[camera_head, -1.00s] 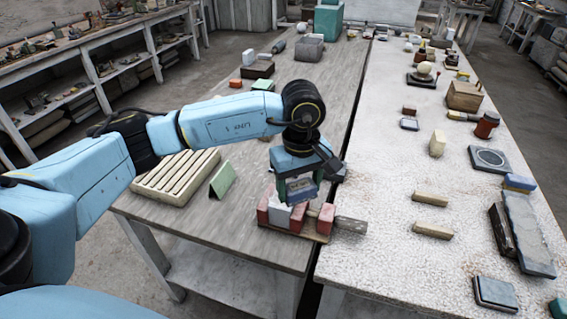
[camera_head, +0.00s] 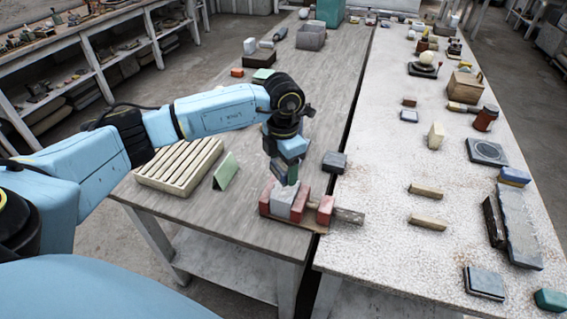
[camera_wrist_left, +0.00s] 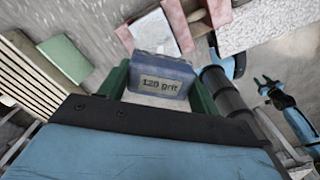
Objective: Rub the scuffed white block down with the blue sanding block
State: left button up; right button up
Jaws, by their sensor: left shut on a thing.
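The scuffed white block (camera_head: 284,199) stands between red jaws (camera_head: 300,203) of a holder on the grey bench; it also shows in the wrist view (camera_wrist_left: 152,32). My left gripper (camera_head: 285,174) is tilted just above and behind the white block. It is shut on the blue sanding block (camera_wrist_left: 159,75), marked "120 grit", between green fingers. Whether the sanding block touches the white block I cannot tell.
A ribbed cream rack (camera_head: 180,165) and a green wedge (camera_head: 225,171) stand left of the holder. A dark grey block (camera_head: 334,163) lies at right. The speckled bench (camera_head: 380,240) beyond a narrow gap holds several blocks and stones.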

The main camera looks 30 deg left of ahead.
aim_at(284, 193)
pick_arm(q)
jog(key=shift+f+b, duration=2.2)
jog(key=shift+f, duration=1.05)
jog(key=shift+f, duration=0.25)
